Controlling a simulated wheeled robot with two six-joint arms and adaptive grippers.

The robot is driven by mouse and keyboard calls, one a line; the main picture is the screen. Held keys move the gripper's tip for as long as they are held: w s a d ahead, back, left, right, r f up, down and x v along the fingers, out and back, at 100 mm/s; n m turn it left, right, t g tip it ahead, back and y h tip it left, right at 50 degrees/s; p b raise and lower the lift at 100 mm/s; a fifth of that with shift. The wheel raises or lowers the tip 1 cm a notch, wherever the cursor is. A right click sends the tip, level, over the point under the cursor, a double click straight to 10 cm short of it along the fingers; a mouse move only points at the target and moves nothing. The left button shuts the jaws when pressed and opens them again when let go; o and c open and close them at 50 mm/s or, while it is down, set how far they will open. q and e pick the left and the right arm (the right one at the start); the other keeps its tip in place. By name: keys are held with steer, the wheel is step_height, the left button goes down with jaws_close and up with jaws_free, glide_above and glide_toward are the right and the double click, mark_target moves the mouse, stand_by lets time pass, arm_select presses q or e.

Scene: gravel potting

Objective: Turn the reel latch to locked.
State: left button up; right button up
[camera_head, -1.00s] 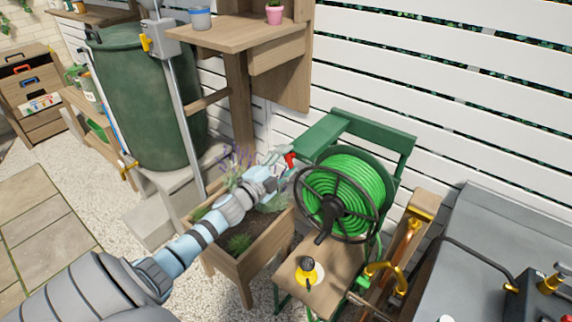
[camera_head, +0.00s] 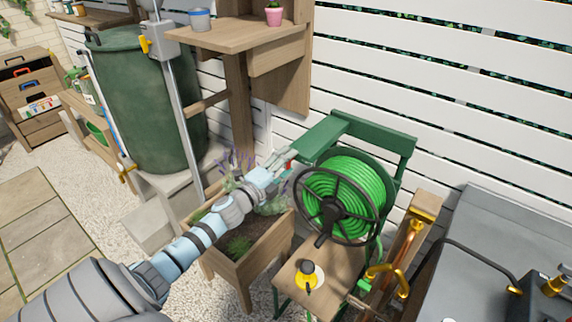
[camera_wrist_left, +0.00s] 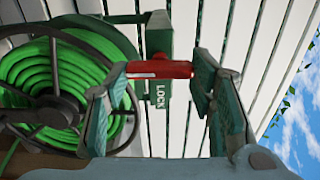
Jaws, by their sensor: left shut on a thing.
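The hose reel (camera_head: 345,195) stands by the fence, a bright green hose coil with a dark spoked wheel in a green frame. Its red latch handle (camera_head: 289,166) is at the reel's left side, mostly covered by my left gripper (camera_head: 285,160). In the left wrist view the red handle (camera_wrist_left: 158,69) lies across between the two fingers of my left gripper (camera_wrist_left: 160,78), which is shut on it. The word LOCK (camera_wrist_left: 160,97) shows on the green bracket just below the handle. My right gripper is not in view.
A wooden planter (camera_head: 250,265) with plants is under my left arm. A wooden stand (camera_head: 325,265) with a yellow item (camera_head: 307,281) is in front of the reel. A green barrel (camera_head: 145,100) and a shelf (camera_head: 230,35) stand behind.

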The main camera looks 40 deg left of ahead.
arm_select(q)
steer(key=shift+f, duration=0.1)
steer(key=o, duration=1.2)
steer(key=shift+c, duration=0.2)
